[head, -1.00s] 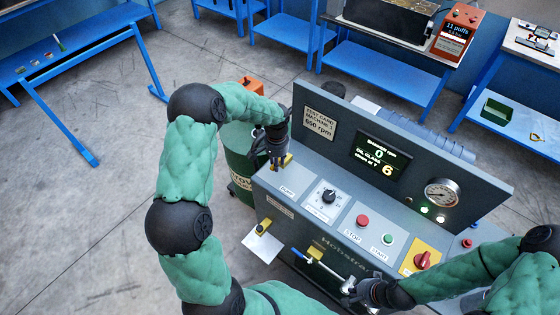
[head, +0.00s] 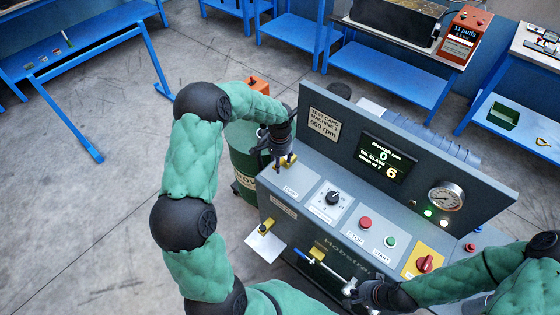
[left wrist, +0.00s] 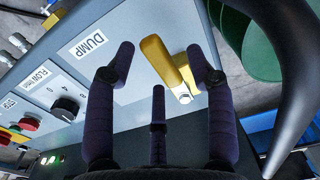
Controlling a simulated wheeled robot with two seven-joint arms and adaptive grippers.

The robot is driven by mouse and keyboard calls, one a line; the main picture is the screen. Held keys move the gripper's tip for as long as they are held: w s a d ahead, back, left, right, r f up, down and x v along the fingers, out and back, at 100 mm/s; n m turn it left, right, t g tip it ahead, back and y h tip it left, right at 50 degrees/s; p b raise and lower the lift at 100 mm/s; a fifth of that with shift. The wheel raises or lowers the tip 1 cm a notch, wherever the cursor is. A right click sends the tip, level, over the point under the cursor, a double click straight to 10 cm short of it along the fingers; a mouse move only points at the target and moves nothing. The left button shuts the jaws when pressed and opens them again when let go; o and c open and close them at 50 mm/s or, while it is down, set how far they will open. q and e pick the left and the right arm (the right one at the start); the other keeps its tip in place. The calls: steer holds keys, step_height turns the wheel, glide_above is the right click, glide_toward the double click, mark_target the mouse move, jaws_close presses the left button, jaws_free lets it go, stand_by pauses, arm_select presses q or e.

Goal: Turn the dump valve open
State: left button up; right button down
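The dump valve is a yellow lever (left wrist: 158,60) with a pale metal pivot, beside the label DUMP (left wrist: 88,43) in the left wrist view. In the head view the yellow lever (head: 290,160) shows at the left end of the grey console, partly hidden by my left gripper (head: 280,158). In the left wrist view the fingers of my left gripper (left wrist: 164,64) are spread, one on each side of the lever, with gaps visible. My right gripper (head: 352,290) is at the console front, by a metal rod with a blue end (head: 330,270); its fingers are too small to judge.
The console top (head: 300,203) holds a black flow knob (head: 333,198), a red stop button (head: 365,223), a green start button (head: 390,241) and a red switch on yellow (head: 425,263). A green drum (head: 242,150) stands left of it. Blue benches line the back.

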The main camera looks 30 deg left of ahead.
arm_select(q)
steer(key=shift+r, duration=0.1)
step_height(320, 180, up, 12)
stand_by(0.6)
steer(key=shift+s+f, duration=0.1)
steer(key=shift+f, duration=0.1)
stand_by(0.3)
